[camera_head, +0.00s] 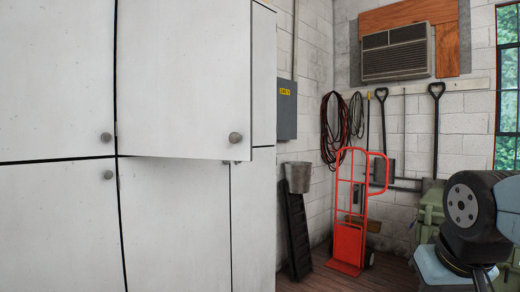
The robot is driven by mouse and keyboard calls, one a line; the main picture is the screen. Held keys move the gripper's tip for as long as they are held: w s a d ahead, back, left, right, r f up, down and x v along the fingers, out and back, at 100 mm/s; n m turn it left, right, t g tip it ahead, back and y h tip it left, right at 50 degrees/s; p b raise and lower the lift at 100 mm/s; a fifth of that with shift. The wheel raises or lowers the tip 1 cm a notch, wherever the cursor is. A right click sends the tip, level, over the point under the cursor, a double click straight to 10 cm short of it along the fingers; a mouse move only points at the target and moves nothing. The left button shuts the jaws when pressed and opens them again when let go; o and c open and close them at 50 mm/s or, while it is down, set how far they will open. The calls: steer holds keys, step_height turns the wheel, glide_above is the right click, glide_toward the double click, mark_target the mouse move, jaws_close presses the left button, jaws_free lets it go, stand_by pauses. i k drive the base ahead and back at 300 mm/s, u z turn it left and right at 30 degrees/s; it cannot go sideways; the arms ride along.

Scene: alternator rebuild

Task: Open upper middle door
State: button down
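A white cabinet with several doors fills the left side. Its upper middle door (185,75) stands ajar, swung out a little toward me from its left edge. Its right edge overlaps part of the upper right door (264,80). The upper middle door's round grey knob (235,137) is near its lower right corner. The inside of the cabinet is hidden behind the door. A part of my arm (465,215) shows at the lower right, well apart from the cabinet. I do not see my gripper's fingers, and nothing is seen touching the door.
The upper left door (55,75) and lower middle door (175,225) look shut. A red hand truck (348,245), a dark ramp-like piece (296,235) and a grey bucket (298,177) stand right of the cabinet. Green cases (430,215) are behind my arm. Some wooden floor is clear.

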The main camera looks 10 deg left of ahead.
mark_target(184, 70)
steer(key=u, duration=0.2)
steer(key=i, duration=0.9)
steer(key=z, duration=0.1)
